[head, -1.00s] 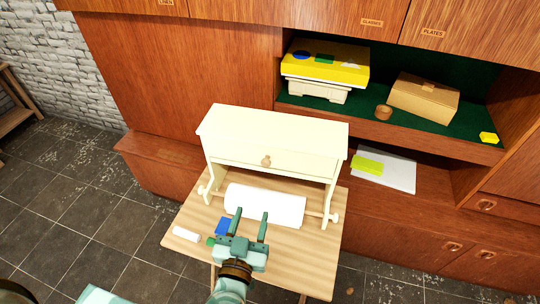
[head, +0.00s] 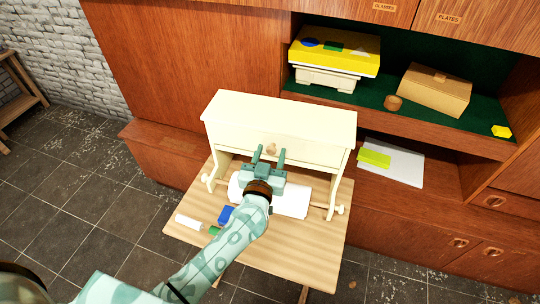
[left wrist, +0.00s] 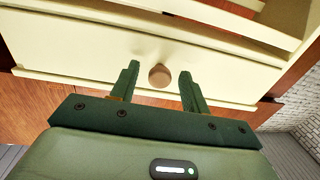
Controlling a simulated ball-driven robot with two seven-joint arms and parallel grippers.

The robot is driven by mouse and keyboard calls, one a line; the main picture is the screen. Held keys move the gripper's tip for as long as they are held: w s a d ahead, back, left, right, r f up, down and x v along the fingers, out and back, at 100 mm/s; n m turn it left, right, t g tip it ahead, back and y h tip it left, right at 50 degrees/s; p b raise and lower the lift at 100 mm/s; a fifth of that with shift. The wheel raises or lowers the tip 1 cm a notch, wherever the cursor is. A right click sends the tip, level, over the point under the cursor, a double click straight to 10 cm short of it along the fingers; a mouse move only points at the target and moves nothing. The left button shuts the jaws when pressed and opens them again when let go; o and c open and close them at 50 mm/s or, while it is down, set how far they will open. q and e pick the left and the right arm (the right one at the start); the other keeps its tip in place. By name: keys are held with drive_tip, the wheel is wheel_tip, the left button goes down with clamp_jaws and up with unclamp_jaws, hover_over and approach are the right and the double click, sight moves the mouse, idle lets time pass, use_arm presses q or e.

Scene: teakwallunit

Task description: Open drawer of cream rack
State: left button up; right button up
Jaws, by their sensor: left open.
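The cream rack (head: 285,106) stands on a small wooden table, with a paper roll (head: 292,200) on a rod under it. Its shut drawer (head: 318,159) has a round wooden knob (head: 271,149) in the middle of the front. My left gripper (head: 269,154) is open in front of the drawer. In the left wrist view, the knob (left wrist: 159,75) lies between and just beyond the open fingertips (left wrist: 159,72), and the fingers do not touch it. My right gripper is not in view.
On the light wooden table (head: 290,250) lie a white cylinder (head: 188,222), a blue block (head: 226,215) and a green piece (head: 214,230). Behind is a teak wall unit (head: 195,60) with a yellow box (head: 335,52) and a cardboard box (head: 435,90) on its shelf.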

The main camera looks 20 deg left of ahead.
use_arm(q)
drive_tip(key=shift+c, duration=0.4)
clamp_jaws()
drive_tip(key=s+p, duration=0.4)
drive_tip(key=s, duration=0.4)
drive_tip(key=shift+s+d, duration=0.15)
drive_tip(key=shift+s, duration=0.15)
drive_tip(key=shift+o, duration=0.4)
unclamp_jaws()
drive_tip(key=s+d, duration=0.1)
drive_tip(key=s, duration=1.5)
drive_tip(key=shift+s+p, duration=0.15)
drive_tip(key=shift+p, duration=0.2)
drive_tip(key=shift+d+f, duration=0.1)
drive_tip(key=shift+f, duration=0.05)
